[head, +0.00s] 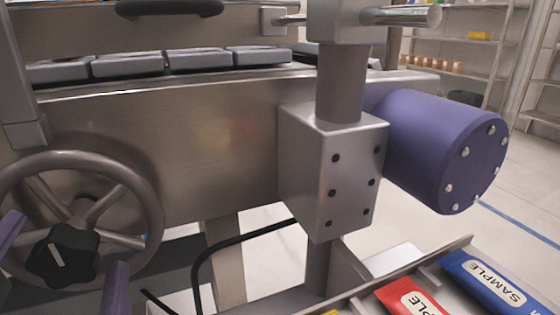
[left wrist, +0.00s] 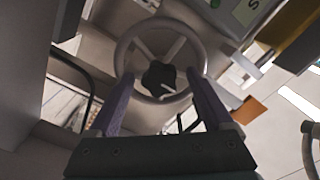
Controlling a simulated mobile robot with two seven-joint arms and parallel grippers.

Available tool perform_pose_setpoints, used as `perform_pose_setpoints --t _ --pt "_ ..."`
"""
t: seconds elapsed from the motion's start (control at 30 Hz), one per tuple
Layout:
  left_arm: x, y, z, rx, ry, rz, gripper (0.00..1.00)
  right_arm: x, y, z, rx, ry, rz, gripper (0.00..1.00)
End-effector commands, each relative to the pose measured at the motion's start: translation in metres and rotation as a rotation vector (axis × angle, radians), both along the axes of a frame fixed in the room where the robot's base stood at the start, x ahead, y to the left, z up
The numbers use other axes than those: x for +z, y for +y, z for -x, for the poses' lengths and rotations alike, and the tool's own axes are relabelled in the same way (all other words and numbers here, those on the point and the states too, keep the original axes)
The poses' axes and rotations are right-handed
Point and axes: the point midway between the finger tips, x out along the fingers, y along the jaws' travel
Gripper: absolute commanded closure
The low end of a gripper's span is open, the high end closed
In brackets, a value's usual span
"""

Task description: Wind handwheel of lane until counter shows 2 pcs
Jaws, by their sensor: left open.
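The grey spoked handwheel (head: 147,190) is at the left of the head view, on the front of the metal machine. A black lobed knob (head: 62,257) with a pale line sits at its middle. The left wrist view shows the handwheel (left wrist: 160,22) and black knob (left wrist: 160,77) ahead. My left gripper (head: 66,245) has purple fingers, open, one on each side of the knob; in the left wrist view the gripper (left wrist: 159,77) shows no clear contact with it. I cannot make out a counter reading. My right gripper is in neither view.
A metal post with a bolted block (head: 330,180) and a purple cylinder (head: 440,150) stand right of the wheel. A tray (head: 455,247) at lower right holds red (head: 408,298) and blue (head: 490,280) SAMPLE packs. A black cable (head: 200,265) loops below the machine.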

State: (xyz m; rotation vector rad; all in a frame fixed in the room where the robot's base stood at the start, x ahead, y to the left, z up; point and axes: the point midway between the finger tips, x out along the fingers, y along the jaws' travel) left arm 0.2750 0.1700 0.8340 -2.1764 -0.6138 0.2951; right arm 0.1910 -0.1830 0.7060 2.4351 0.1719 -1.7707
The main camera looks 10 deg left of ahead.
Motion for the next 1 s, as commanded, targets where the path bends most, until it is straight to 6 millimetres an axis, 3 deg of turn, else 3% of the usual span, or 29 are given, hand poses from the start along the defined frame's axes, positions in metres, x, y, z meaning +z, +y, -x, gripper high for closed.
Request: perform_pose_setpoints --t 0.37,1.0 --pt "-0.0001 0.005 -0.008 0.0 0.001 -0.001 0.16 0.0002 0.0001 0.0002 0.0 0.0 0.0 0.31" --pt "-0.0003 0.0049 -0.0077 0.0 0.002 0.0 0.87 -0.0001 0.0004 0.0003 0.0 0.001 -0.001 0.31"
